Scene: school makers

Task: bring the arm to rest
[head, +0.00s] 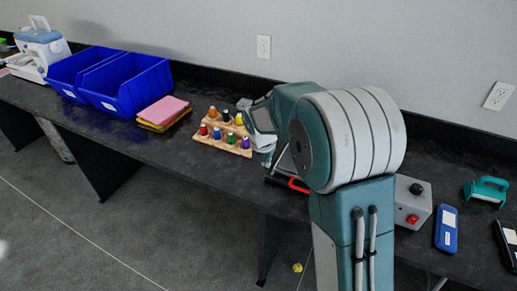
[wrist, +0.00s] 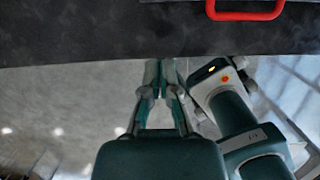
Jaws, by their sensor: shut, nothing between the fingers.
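My arm is folded over the right half of the black bench (head: 150,140) in the head view, its large rounded teal and grey joint in front. My gripper (wrist: 166,68) shows in the wrist view, its fingers together with nothing between them. It points toward the bench's edge and appears clear of it. In the head view the fingers are hard to make out behind my arm.
A red handle (wrist: 245,14) lies on the bench. A wooden rack (head: 222,143) of coloured bottles stands left of my arm, then folded cloths (head: 163,113) and blue bins (head: 130,88). A grey box (head: 411,203) and blue case (head: 446,228) are at right.

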